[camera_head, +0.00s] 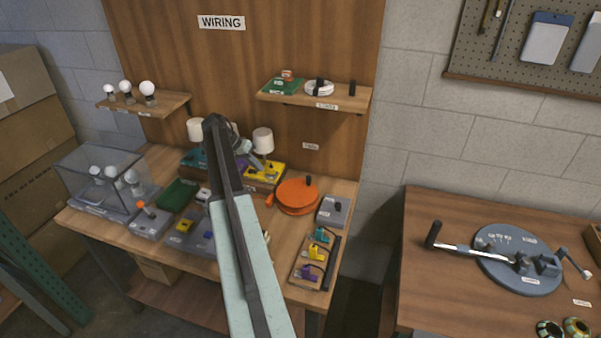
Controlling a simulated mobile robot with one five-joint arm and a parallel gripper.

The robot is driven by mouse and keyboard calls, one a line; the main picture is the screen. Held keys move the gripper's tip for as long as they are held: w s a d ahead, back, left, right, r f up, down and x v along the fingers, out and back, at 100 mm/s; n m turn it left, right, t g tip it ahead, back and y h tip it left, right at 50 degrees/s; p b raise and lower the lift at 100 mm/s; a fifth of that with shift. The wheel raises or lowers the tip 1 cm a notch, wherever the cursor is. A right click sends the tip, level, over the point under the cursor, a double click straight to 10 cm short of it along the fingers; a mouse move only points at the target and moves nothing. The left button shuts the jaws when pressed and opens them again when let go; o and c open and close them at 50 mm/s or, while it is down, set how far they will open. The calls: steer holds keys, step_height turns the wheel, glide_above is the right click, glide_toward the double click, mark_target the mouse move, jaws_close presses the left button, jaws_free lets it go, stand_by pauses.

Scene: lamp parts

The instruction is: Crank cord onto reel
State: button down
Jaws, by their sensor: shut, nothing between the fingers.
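An orange round reel (297,196) lies on the wooden workbench, right of my arm. A short black knob (308,181) stands up near its far rim, and a small orange piece sticks out at its left. I cannot make out any cord on the reel. My arm rises across the middle of the view and bends over the bench.
A grey block (333,211) and a tray of coloured parts (298,272) sit right of and in front of the reel. A clear case (92,172) is at the left. A shelf (330,101) hangs above. A second table (430,290) holds a grey disc with a crank.

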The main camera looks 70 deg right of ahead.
steer(key=s+d+r+m+g, duration=0.1)
steer(key=s+d+m, duration=0.1)
steer(key=s+d, duration=0.4)
steer(key=b, duration=0.8)
glide_toward(302, 185)
steer(key=d+f, duration=0.3)
steer(key=shift+s+d+f, duration=0.1)
steer(key=shift+s+d, duration=0.1)
steer(key=shift+d, duration=0.15)
steer(key=shift+s+a, duration=0.2)
steer(key=shift+s, duration=2.05)
steer(key=shift+s+m, duration=0.15)
steer(key=shift+m, duration=0.15)
